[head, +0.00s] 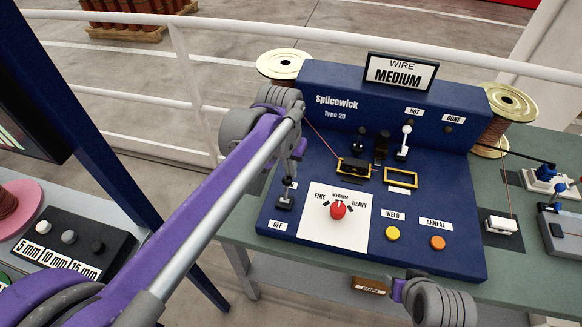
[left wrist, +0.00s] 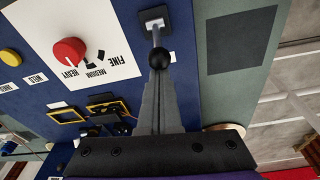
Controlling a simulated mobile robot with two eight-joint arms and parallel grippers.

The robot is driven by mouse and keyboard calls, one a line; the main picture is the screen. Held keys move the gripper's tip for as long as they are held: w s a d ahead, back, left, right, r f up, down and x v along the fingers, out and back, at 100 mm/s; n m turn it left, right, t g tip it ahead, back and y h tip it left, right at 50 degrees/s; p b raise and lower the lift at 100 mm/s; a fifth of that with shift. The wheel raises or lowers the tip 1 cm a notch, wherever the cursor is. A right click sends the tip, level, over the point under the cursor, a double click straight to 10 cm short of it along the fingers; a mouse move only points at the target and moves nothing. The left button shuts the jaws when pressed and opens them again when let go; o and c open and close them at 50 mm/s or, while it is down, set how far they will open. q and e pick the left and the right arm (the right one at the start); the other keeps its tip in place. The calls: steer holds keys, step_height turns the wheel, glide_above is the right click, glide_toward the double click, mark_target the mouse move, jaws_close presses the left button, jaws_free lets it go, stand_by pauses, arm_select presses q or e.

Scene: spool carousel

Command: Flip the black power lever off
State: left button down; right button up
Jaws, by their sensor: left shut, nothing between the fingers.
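The black power lever (head: 287,190) stands on its small base at the left of the blue Splicewick panel, above the OFF label (head: 277,225). Its black ball knob also shows in the left wrist view (left wrist: 160,58), with the stem running up to the base. My left gripper (head: 292,172) is over the lever, fingers shut and empty. In the left wrist view the fingertips (left wrist: 160,76) are right at the knob; whether they touch it I cannot tell.
Close to the lever is a red dial (head: 338,210) on a white plate. Yellow (head: 392,233) and orange (head: 438,242) buttons lie to the right. A white-knobbed lever (head: 404,140) and two yellow frames stand further back. A white railing (head: 350,45) runs behind.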

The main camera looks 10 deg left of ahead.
mark_target(289, 180)
arm_select(q)
steer(key=shift+s+r+t, duration=0.1)
steer(key=shift+s+t, duration=0.15)
steer(key=shift+t, duration=0.05)
steer(key=shift+s+r+t+p, duration=0.3)
steer(key=shift+s+t, duration=0.5)
steer(key=shift+t, duration=0.2)
steer(key=s+t, duration=0.2)
steer(key=shift+r+t, duration=0.2)
steer(key=shift+t, duration=0.1)
steer(key=s+t, duration=0.2)
steer(key=shift+a+f+t+p, duration=0.1)
steer(key=shift+t+p, duration=0.3)
steer(key=shift+s+f, duration=0.1)
steer(key=shift+s, duration=0.4)
